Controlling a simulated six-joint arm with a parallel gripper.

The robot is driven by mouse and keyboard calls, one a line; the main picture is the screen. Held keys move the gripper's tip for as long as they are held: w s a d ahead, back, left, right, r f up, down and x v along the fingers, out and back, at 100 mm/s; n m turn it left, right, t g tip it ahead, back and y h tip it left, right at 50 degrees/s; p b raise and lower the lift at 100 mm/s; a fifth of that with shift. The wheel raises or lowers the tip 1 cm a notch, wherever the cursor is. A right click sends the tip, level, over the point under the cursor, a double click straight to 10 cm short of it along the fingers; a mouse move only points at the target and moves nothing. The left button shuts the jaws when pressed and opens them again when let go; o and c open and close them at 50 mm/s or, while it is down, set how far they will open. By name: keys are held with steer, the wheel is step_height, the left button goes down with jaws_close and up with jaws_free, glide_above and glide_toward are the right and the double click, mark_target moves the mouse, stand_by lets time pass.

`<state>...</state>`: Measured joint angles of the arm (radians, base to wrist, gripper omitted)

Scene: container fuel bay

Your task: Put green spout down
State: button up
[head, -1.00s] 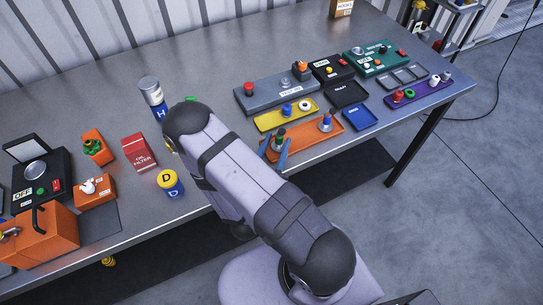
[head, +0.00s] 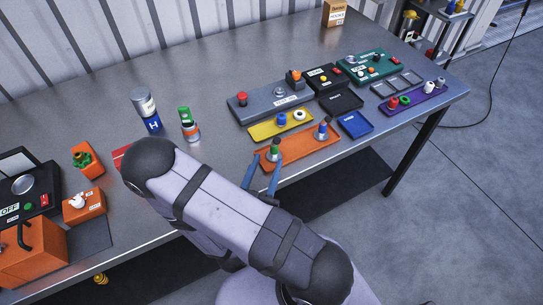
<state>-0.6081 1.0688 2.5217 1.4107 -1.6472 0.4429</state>
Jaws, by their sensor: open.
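The green spout (head: 275,146) stands upright at the left end of the orange tray (head: 301,147). My gripper (head: 270,161) has its two blue fingers apart at the tray's front left edge, just in front of the spout. The fingers look clear of it, though the small view does not show the gap well. A blue-bodied spout (head: 322,131) stands at the right end of the same tray.
A yellow tray (head: 268,131) with small parts and a grey panel (head: 262,108) lie behind the orange tray. A blue tray (head: 354,125) is to its right. A green-capped bottle (head: 189,125) stands left, near my arm. Bare table lies between them.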

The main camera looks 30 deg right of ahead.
mark_target(273, 146)
steer(key=shift+w+a+r+m+g+h+b, duration=0.15)
steer(key=shift+w+r+m+g+h+b, duration=0.15)
steer(key=shift+m+g+h, duration=0.15)
steer(key=shift+w+a+r+m+g+h, duration=0.2)
steer(key=shift+r+m+g+h, duration=0.1)
steer(key=shift+m+g+h, duration=0.25)
steer(key=shift+p+x, duration=0.3)
steer(key=shift+x, duration=0.8)
steer(key=shift+d, duration=0.15)
steer(key=p+x, duration=0.2)
steer(key=x, duration=0.1)
steer(key=shift+d, duration=0.2)
steer(key=shift+p+x, duration=0.4)
steer(key=shift+x, duration=0.4)
steer(key=shift+w+f, duration=0.1)
steer(key=shift+f, duration=0.05)
